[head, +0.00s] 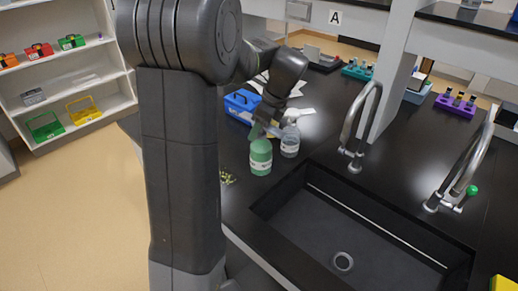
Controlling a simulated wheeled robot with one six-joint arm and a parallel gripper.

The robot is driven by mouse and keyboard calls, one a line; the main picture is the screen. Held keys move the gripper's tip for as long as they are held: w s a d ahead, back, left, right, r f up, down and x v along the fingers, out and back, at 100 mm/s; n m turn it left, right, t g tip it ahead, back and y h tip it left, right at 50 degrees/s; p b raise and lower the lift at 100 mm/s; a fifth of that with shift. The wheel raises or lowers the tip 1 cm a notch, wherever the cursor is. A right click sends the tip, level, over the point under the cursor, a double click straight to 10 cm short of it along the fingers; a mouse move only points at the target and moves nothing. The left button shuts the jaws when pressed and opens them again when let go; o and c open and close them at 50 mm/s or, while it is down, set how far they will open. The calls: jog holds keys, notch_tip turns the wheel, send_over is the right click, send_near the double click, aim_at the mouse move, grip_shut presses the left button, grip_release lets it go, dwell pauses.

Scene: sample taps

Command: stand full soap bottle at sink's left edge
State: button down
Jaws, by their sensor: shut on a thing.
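A green soap bottle (261,160) with a white label stands upright on the black bench, just off the sink's left edge. A clear, greyish bottle (290,144) with a pale label stands close behind it to the right. My gripper (265,130) reaches down from behind to the top of the green bottle and appears shut on it; the fingertips are small and partly hidden. The sink (330,225) is a black basin with a round drain, and it looks empty.
A blue carrier box (241,105) stands behind the bottles. Curved metal taps (362,120) rise behind the sink. A small green-speckled patch (227,177) lies left of the green bottle. Racks of vials (455,103) stand farther back. A white shelf (66,75) holds coloured boxes.

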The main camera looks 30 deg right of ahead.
aim_at(258, 142)
jog(key=shift+f+p, duration=0.3)
jog(key=shift+f, duration=2.45)
jog(key=c, duration=0.7)
grip_release()
jog(key=b+v, duration=0.1)
jog(key=v, duration=1.1)
